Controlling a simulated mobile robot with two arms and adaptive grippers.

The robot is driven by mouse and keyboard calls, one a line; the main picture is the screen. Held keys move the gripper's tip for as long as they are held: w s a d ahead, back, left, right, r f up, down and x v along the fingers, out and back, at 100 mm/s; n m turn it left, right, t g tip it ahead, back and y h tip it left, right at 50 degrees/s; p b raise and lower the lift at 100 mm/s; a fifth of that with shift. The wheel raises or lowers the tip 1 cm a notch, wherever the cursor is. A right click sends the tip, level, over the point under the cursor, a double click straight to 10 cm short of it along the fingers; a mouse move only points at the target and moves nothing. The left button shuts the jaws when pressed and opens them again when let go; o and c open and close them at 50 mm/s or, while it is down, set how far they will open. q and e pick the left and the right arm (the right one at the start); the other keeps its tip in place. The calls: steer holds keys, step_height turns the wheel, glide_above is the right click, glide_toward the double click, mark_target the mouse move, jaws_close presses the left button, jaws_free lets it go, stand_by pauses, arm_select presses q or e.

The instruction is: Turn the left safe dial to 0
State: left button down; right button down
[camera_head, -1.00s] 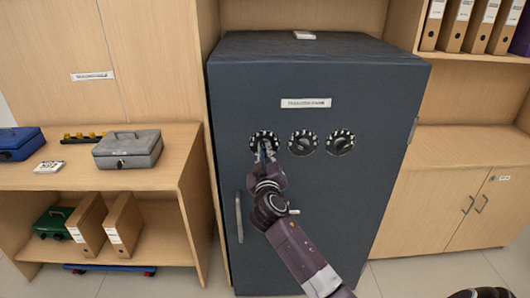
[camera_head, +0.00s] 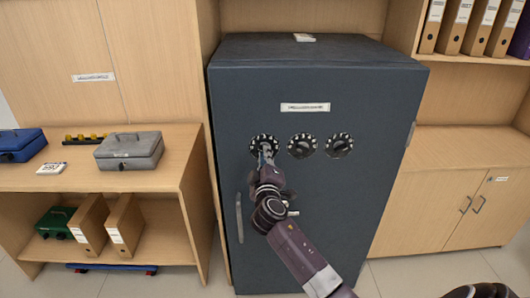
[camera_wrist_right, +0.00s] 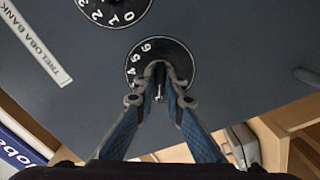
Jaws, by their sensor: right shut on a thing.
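The dark grey safe (camera_head: 345,205) carries three black dials in a row with white marks. The left dial (camera_head: 256,138) is partly hidden behind my right gripper (camera_head: 266,154). In the right wrist view, the gripper's fingers (camera_wrist_right: 160,72) are closed around the knob of the left dial (camera_wrist_right: 180,52). Digits 4, 5 and 6 show on this dial's left side; its other digits are hidden by the fingers or not readable. My left gripper is not in view.
The middle dial (camera_head: 302,146) and right dial (camera_head: 339,145) sit just beside the left one. A vertical handle (camera_head: 239,217) is on the safe door's left side. A shelf with a grey cash box (camera_head: 129,151) stands left of the safe.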

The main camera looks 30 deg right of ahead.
steer(key=shift+n+p, duration=1.2)
steer(key=shift+n, duration=1.7)
steer(key=shift+f, duration=0.1)
steer(key=c, duration=2)
jaws_free()
steer(key=shift+s+a, duration=0.1)
steer(key=v, duration=1.2)
